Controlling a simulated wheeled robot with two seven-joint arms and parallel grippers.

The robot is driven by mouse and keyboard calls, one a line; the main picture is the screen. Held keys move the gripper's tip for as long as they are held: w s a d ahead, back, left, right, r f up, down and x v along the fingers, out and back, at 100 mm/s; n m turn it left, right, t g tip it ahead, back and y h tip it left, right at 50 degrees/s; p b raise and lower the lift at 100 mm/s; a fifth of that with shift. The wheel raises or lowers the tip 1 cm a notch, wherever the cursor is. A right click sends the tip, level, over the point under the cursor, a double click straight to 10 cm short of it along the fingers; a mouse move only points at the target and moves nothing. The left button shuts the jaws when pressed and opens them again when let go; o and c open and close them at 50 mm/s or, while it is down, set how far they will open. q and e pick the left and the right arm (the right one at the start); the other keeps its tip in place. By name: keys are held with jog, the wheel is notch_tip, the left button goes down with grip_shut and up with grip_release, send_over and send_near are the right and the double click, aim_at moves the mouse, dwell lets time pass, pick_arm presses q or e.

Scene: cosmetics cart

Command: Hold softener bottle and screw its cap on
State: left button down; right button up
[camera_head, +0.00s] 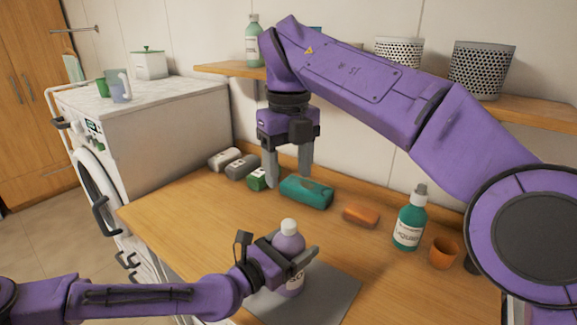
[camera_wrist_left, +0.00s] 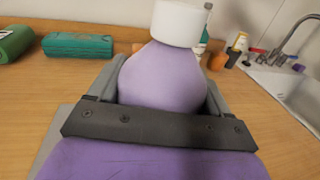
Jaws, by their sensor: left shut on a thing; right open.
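The softener bottle (camera_head: 288,247) is lavender and stands upright on a grey mat (camera_head: 335,293) on the wooden counter. Its white cap (camera_head: 289,226) sits on top of the neck; I cannot tell how tightly. My left gripper (camera_head: 300,257) is shut around the bottle's upper body. In the left wrist view the bottle (camera_wrist_left: 160,78) fills the space between the fingers, with the white cap (camera_wrist_left: 180,22) above it. My right gripper (camera_head: 290,172) is open and empty, pointing down, above and behind the bottle, apart from the cap.
A teal package (camera_head: 306,192), an orange bar (camera_head: 361,215), a green bottle (camera_head: 409,220) and an orange cup (camera_head: 443,252) stand along the back and right. A washing machine (camera_head: 160,140) is at left. In the left wrist view a sink (camera_wrist_left: 290,95) shows at right.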

pick_arm(q)
grip_release()
jog(key=shift+s+a, duration=0.1)
jog(key=shift+a, duration=0.1)
pick_arm(e)
notch_tip(320, 180, down, 4)
jog(key=b, duration=0.3)
jog(key=shift+r+b, duration=0.2)
jog(key=shift+b, duration=0.1)
pick_arm(q)
jog(key=v, duration=1)
jog(key=shift+s, duration=0.1)
pick_arm(e)
jog(key=shift+f, duration=0.1)
